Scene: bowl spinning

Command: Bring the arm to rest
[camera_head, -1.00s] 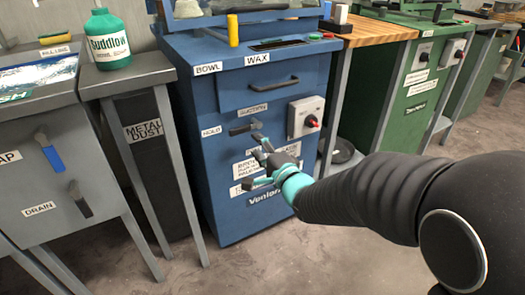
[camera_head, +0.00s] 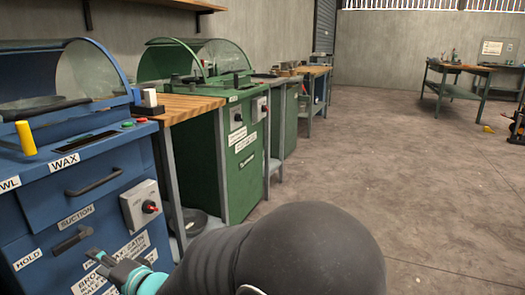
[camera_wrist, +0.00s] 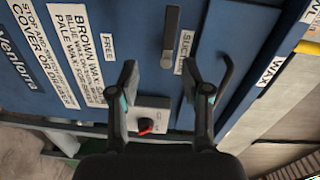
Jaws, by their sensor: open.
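My gripper (camera_head: 107,267) is at the lower left of the head view, in front of the blue machine (camera_head: 110,163). In the wrist view my gripper (camera_wrist: 163,82) has its two fingers spread apart with nothing between them. The suction lever (camera_head: 72,239) on the machine's front is close to the fingertips in the head view. The lever also shows in the wrist view (camera_wrist: 171,35), beyond the gap between the fingers. I see no contact with it. My dark arm runs along the bottom of the head view.
A grey switch box (camera_head: 141,206) with a red knob sits on the machine front. A drawer handle (camera_head: 95,182) sticks out above. A wooden-topped table (camera_head: 185,107) and a green machine (camera_head: 240,150) stand to the right. The floor (camera_head: 400,170) at right is open.

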